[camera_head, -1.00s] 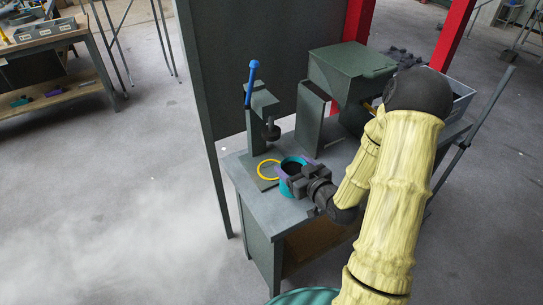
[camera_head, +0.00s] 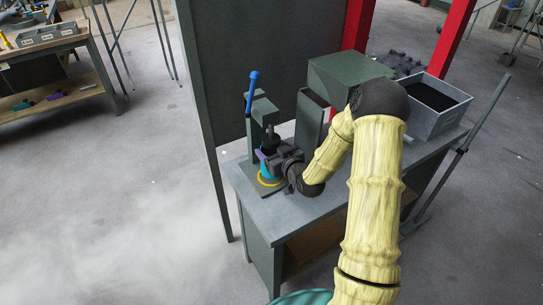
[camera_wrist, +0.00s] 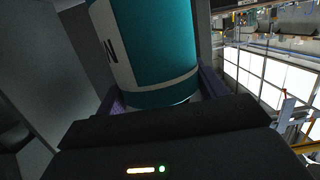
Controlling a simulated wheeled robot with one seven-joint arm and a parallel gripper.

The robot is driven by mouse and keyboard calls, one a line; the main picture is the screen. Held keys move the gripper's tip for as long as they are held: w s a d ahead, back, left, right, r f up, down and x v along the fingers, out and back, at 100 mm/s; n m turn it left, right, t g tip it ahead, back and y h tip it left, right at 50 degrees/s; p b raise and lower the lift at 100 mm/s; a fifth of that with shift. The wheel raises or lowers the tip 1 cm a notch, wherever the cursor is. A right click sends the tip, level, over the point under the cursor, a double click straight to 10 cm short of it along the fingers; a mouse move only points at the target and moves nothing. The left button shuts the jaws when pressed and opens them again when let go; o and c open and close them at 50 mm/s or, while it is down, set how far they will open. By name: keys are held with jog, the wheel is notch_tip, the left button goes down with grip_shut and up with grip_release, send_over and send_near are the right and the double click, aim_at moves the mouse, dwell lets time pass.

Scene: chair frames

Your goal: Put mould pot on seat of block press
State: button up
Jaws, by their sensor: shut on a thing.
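The mould pot is a teal cylinder with a white label (camera_wrist: 165,45), upright-looking in the wrist view. It shows small in the head view (camera_head: 264,174). My gripper (camera_head: 268,163) is shut on it, with its purple fingers on both sides of the pot, seen also in the wrist view (camera_wrist: 160,92). The block press (camera_head: 264,106) is a dark green frame with a blue lever (camera_head: 251,90). Its seat is marked by a yellow ring (camera_head: 272,184). The pot is at the ring, below the press's ram; I cannot tell whether it touches the seat.
The press stands on a grey workbench (camera_head: 318,208). A green box-shaped machine (camera_head: 345,75) and a grey bin (camera_head: 437,118) with dark contents stand behind and to the right. A dark panel (camera_head: 265,50) rises behind the press. The bench's front surface is clear.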

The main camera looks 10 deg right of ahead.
jog(key=shift+w+r, duration=0.1)
jog(key=shift+w, duration=0.05)
jog(key=shift+w+a, duration=0.15)
jog(key=shift+w, duration=0.15)
jog(key=shift+f+p, duration=0.4)
jog(key=shift+f, duration=1.4)
jog(key=shift+f, duration=0.1)
jog(key=o, duration=1.4)
jog(key=shift+o, duration=0.2)
